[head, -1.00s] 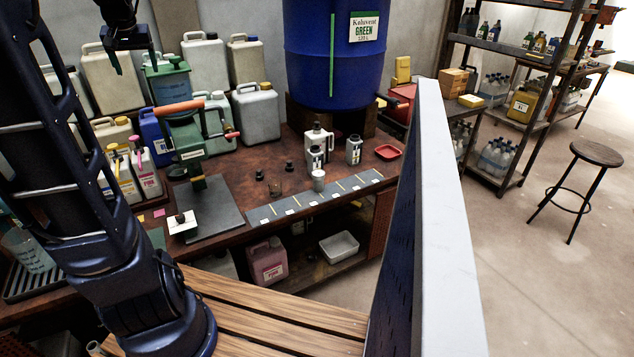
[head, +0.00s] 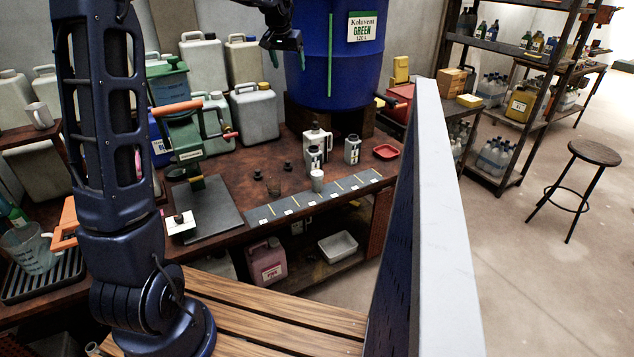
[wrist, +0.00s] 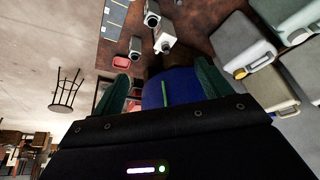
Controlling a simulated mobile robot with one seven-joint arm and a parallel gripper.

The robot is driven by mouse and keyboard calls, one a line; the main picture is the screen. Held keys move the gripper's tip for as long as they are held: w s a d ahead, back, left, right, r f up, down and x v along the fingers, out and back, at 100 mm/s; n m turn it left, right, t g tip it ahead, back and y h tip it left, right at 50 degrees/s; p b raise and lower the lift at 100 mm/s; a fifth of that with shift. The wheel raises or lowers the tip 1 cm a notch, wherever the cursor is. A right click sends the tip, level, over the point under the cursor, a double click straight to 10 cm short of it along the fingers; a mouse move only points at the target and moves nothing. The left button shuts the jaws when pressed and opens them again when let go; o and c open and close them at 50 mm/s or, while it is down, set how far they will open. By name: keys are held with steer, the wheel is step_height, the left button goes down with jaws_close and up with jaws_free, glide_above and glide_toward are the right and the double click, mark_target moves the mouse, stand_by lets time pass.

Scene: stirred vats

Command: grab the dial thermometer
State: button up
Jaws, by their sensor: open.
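I cannot pick out a dial thermometer for certain in either view. My gripper (head: 288,58) is at the top of the head view, in front of the blue vat (head: 350,75) labelled Koluvent Green. Its two green fingers stand apart in the wrist view (wrist: 161,85), with nothing held between them. The blue vat (wrist: 172,88) shows behind and between the fingers there. The vat's upper part is cut off in the head view and partly covered by my gripper.
A pale-topped partition (head: 440,210) stands at right. A stool (head: 588,155) stands on open floor.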

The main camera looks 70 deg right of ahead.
steer(key=s+d+f+m, duration=0.1)
steer(key=s+d+f, duration=0.1)
steer(key=s, duration=0.6)
glide_toward(317, 173)
steer(key=shift+g, duration=0.3)
steer(key=shift+w+x, duration=0.2)
steer(key=shift+x, duration=2.6)
steer(key=shift+w+x, duration=0.2)
steer(key=shift+x, duration=2.65)
steer(key=c, duration=1.1)
steer(key=shift+c, duration=0.2)
steer(key=shift+r, duration=0.15)
